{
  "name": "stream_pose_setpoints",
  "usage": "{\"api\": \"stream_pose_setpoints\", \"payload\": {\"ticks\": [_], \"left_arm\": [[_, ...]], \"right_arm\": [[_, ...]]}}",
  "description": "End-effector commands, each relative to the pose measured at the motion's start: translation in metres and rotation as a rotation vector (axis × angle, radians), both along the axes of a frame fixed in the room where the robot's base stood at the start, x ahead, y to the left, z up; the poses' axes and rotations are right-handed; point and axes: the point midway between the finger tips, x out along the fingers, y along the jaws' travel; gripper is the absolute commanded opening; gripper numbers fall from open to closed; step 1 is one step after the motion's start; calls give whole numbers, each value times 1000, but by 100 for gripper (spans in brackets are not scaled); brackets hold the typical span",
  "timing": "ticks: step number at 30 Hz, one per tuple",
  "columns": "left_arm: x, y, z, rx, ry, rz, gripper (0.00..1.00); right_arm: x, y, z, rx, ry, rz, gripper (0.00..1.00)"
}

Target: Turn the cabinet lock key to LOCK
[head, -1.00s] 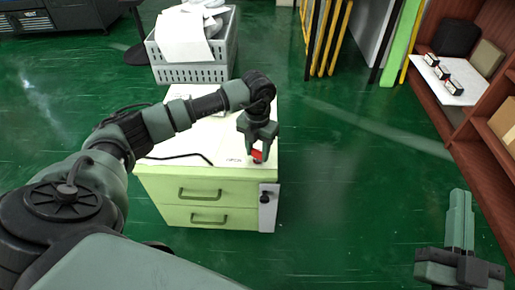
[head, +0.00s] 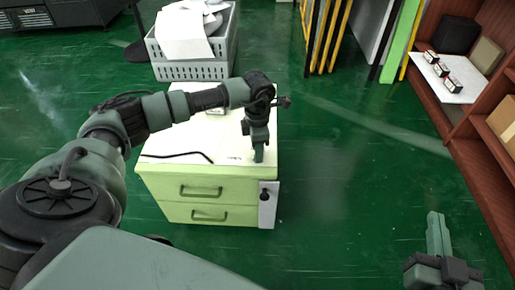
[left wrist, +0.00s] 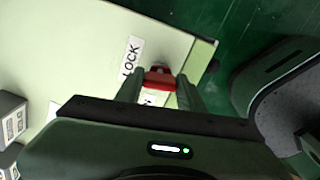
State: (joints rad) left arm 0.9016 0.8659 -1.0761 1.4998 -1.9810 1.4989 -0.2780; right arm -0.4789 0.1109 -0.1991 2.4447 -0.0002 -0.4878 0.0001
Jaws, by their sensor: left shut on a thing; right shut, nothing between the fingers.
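The pale green cabinet (head: 235,188) stands in the middle of the head view, and its top fills much of the left wrist view (left wrist: 80,50). My left gripper (head: 258,158) points down at the cabinet top's front right corner. In the left wrist view, my left gripper (left wrist: 158,88) is shut on the red key (left wrist: 158,78), with a finger on each side of it. The LOCK label (left wrist: 131,56) lies left of the key; a second label is mostly hidden by a finger. The key is hidden in the head view. My right gripper (head: 436,236) is shut and empty, right of the cabinet above the floor.
A black cable (head: 180,155) lies on the cabinet top. Grey boxes (left wrist: 10,118) show at the left wrist view's left edge. A grey crate (head: 190,72) is behind the cabinet. A wooden shelf (head: 478,130) stands at right. Green floor is clear between cabinet and shelf.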

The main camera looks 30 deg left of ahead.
Motion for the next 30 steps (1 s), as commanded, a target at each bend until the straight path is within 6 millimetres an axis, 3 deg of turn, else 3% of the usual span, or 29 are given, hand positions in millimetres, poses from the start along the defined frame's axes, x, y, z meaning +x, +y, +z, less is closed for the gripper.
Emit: {"api": "stream_pose_setpoints", "payload": {"ticks": [12,29,30], "left_arm": [[0,0,0,0,0,-189,0],[0,0,0,1,-1,-217,0],[0,0,0,1,-1,-217,46]], "right_arm": [[-1,-1,-5,-6,24,-2,0],[-1,-1,-5,-6,25,-2,0],[-1,-1,-5,-6,25,-2,0]]}}
